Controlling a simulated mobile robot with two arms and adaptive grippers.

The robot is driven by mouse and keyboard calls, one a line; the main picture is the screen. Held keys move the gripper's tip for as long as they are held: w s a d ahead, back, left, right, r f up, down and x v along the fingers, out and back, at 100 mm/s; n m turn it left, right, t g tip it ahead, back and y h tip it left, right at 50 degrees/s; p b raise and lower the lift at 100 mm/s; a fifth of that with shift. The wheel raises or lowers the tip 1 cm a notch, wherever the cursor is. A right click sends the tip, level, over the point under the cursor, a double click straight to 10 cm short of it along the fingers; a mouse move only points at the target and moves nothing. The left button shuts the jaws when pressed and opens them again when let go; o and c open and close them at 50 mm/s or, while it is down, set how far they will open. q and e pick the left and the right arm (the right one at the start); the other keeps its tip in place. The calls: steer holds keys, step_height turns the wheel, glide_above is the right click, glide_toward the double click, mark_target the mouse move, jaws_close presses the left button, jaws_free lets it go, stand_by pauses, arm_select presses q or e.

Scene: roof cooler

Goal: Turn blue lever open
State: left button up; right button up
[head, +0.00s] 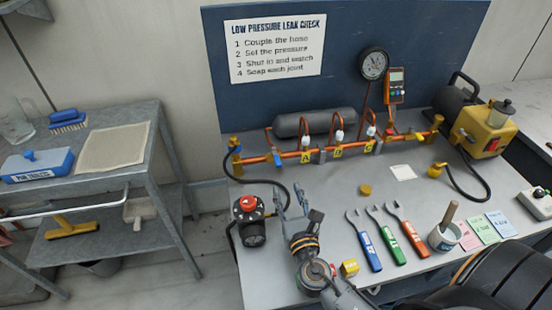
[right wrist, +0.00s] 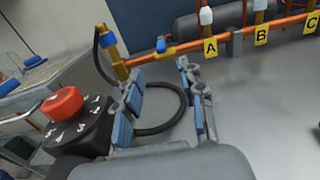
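A copper pipe manifold (head: 305,153) with brass end fittings runs along the back of the bench. A small blue lever (head: 278,160) sits on the pipe near its left end, left of tag A. In the right wrist view the blue lever (right wrist: 161,46) shows on the pipe beyond my fingertips. Another blue part (right wrist: 107,40) is on the upright brass fitting at the left end. My right gripper (head: 291,204) is open and empty, in front of the pipe's left end and apart from the lever; its spread fingers also show in the right wrist view (right wrist: 161,78). My left gripper is not in view.
A black regulator with a red knob (head: 248,205) stands close left of my right gripper, also in the wrist view (right wrist: 64,103). A black hose (head: 262,181) loops behind it. Several wrenches (head: 388,236) lie to the right. A grey cart (head: 110,175) stands left.

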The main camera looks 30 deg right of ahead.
steer(key=p, duration=0.1)
glide_toward(278, 162)
steer(key=x, duration=0.3)
steer(key=shift+r, duration=0.2)
steer(key=x, duration=0.7)
steer(key=shift+f, duration=0.2)
steer(key=shift+w, duration=0.3)
steer(key=shift+w+d, duration=0.1)
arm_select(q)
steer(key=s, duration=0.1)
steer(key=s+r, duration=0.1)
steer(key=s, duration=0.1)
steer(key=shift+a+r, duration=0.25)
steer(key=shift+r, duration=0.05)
arm_select(e)
jaws_close()
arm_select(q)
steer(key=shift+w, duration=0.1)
